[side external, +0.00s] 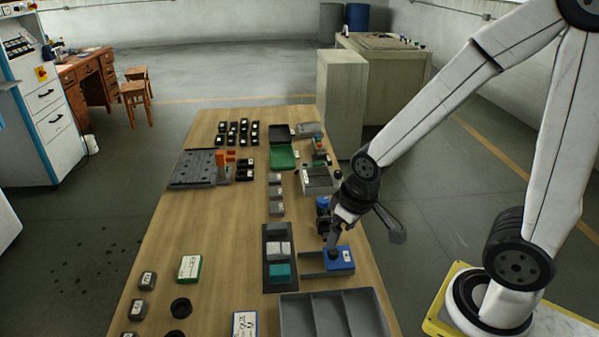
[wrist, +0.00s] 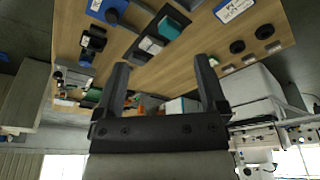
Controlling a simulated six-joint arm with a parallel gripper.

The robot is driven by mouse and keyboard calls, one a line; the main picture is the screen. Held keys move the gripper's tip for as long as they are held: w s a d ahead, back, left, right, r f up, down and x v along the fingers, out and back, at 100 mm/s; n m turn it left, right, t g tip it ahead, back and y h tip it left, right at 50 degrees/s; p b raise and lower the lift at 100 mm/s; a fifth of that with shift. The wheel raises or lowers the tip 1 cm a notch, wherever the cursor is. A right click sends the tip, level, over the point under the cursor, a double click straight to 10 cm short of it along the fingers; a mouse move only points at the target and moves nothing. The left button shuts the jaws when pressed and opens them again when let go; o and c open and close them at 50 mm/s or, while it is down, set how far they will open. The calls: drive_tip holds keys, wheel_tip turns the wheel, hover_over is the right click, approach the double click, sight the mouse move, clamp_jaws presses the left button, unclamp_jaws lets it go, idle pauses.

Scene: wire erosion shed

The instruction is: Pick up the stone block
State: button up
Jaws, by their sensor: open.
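My gripper (side external: 334,238) hangs over the right side of the wooden table, near a blue block-like device (side external: 340,258). In the wrist view my gripper (wrist: 162,62) has its two dark fingers wide apart with nothing between them. Several grey blocks could be the stone block; I cannot tell which. A pale grey block (side external: 278,248) lies in a dark tray (side external: 276,229), beside a teal block (side external: 282,272). The pale block also shows in the wrist view (wrist: 151,45). More small grey blocks (side external: 276,193) stand in a row behind the tray.
A grey divided bin (side external: 295,322) stands at the table's near right. A dark slotted plate (side external: 193,170), a green tray (side external: 283,157) and rows of black pieces (side external: 237,134) lie farther back. Black rings (side external: 181,308) lie at near left. The table's left middle is bare.

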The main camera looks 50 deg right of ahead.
drive_tip(key=m+y, duration=0.3)
drive_tip(key=m, duration=2.4)
hover_over(278, 225)
drive_tip(key=s+d, duration=0.1)
drive_tip(key=s, duration=0.1)
drive_tip(key=shift+t, duration=0.3)
drive_tip(key=shift+w+d+f, duration=0.1)
drive_tip(key=shift+w+f, duration=0.05)
drive_tip(key=shift+f, duration=4.65)
drive_tip(key=shift+w+d+f, duration=0.1)
drive_tip(key=shift+f, duration=4.7)
drive_tip(key=shift+x, duration=2.6)
drive_tip(key=shift+a, duration=0.1)
clamp_jaws()
